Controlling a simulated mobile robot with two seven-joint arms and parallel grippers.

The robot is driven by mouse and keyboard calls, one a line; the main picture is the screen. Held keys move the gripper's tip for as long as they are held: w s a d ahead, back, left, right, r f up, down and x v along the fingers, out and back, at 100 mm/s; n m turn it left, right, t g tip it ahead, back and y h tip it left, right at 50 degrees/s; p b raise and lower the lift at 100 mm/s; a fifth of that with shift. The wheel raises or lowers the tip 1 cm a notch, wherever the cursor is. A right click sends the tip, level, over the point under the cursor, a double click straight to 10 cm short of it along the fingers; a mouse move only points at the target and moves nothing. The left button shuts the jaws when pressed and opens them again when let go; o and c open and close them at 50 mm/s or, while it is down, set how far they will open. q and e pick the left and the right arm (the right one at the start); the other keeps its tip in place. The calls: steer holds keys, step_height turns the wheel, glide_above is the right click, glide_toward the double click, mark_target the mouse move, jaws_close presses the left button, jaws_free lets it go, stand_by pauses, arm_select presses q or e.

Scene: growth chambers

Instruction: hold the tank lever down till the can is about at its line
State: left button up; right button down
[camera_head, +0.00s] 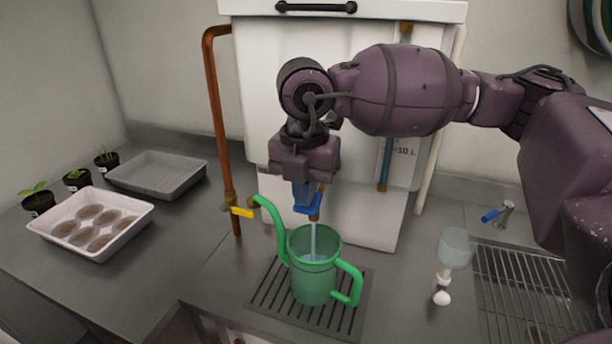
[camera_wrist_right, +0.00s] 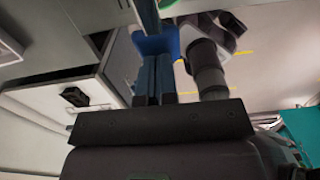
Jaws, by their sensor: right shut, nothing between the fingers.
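The green watering can (camera_head: 313,282) stands upright on the drain grate (camera_head: 268,300) under the white tank (camera_head: 262,100). A thin stream of water falls from the tap into it. Pale water shows inside the see-through can; I cannot make out its line or the exact level. The blue tank lever (camera_head: 312,208) is at the tap, just below my right gripper (camera_head: 304,202). My right gripper points down, shut and empty, its fingertips at the lever. In the wrist view a blue piece, apparently the lever (camera_wrist_right: 155,43), shows at the fingertips. My left gripper is not in view.
A copper pipe with a yellow-handled valve (camera_head: 238,211) stands left of the can. A glass bulb-shaped item (camera_head: 456,248) and a sink rack (camera_head: 525,290) are at right. A tray of round pots (camera_head: 70,245), a grey tray (camera_head: 155,176) and seedlings (camera_head: 76,179) stand at left.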

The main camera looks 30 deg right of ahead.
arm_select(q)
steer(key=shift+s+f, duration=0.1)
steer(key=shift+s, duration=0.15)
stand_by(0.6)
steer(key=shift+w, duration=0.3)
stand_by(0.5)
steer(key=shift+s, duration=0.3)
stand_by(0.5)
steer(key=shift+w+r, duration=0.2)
arm_select(e)
steer(key=shift+r, duration=0.15)
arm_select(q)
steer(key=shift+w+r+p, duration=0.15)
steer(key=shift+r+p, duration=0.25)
arm_select(e)
steer(key=shift+r, duration=0.7)
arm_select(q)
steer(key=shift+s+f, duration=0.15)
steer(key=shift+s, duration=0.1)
